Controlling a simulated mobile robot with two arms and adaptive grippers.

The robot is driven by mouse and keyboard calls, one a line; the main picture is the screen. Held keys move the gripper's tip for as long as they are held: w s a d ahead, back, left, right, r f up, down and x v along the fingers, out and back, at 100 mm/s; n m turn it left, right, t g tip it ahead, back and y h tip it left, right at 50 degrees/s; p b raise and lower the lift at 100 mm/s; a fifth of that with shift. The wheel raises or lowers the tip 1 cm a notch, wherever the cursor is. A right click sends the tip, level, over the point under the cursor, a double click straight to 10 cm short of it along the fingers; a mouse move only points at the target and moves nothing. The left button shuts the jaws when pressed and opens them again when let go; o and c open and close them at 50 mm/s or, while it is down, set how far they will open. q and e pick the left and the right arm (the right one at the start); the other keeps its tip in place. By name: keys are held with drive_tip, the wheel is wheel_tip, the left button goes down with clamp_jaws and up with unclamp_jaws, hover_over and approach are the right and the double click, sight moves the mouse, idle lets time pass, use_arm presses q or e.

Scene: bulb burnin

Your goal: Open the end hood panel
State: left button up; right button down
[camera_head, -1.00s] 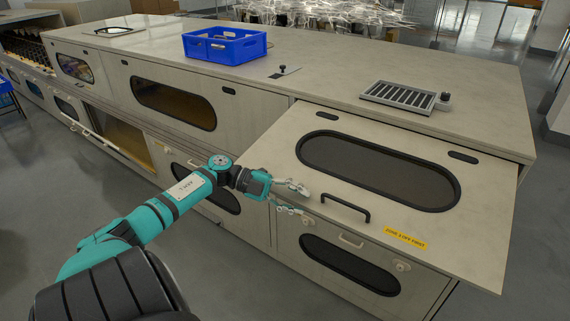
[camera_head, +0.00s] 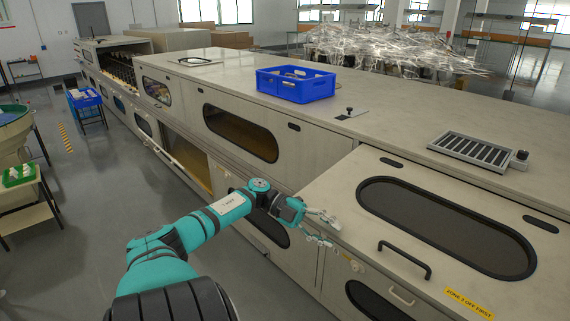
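The end hood panel (camera_head: 345,202) is a pale panel at the right of the long machine. It has a dark oval window (camera_head: 445,225), a black bar handle (camera_head: 404,260) and a yellow label (camera_head: 468,303). The panel juts out over the machine's front face, and its right end is cut off by the picture edge. My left gripper (camera_head: 333,234) is at the panel's left front corner, left of the handle and apart from it. Its fingers are spread, one above the other, with nothing seen between them. Whether they touch the panel's edge is unclear. My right gripper is out of view.
A blue crate (camera_head: 296,84) and a slatted grey tray (camera_head: 472,150) sit on the machine top. A lower front panel with a pale handle (camera_head: 401,297) is below the hood panel. A tangled glassy heap (camera_head: 390,48) lies behind. Grey floor (camera_head: 110,200) is open at the left.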

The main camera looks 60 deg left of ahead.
use_arm(q)
drive_tip(key=shift+v, duration=2.1)
drive_tip(key=b, duration=0.2)
approach(314, 222)
drive_tip(key=shift+s+d+r, duration=0.2)
drive_tip(key=shift+d+r, duration=0.35)
drive_tip(key=shift+d, duration=0.1)
drive_tip(key=shift+s+d+r, duration=0.25)
drive_tip(key=shift+d+r, duration=0.3)
drive_tip(key=shift+d, duration=0.1)
drive_tip(key=shift+s+d+r, duration=0.2)
drive_tip(key=shift+d+r, duration=0.3)
drive_tip(key=shift+d, duration=0.15)
drive_tip(key=shift+a, duration=0.1)
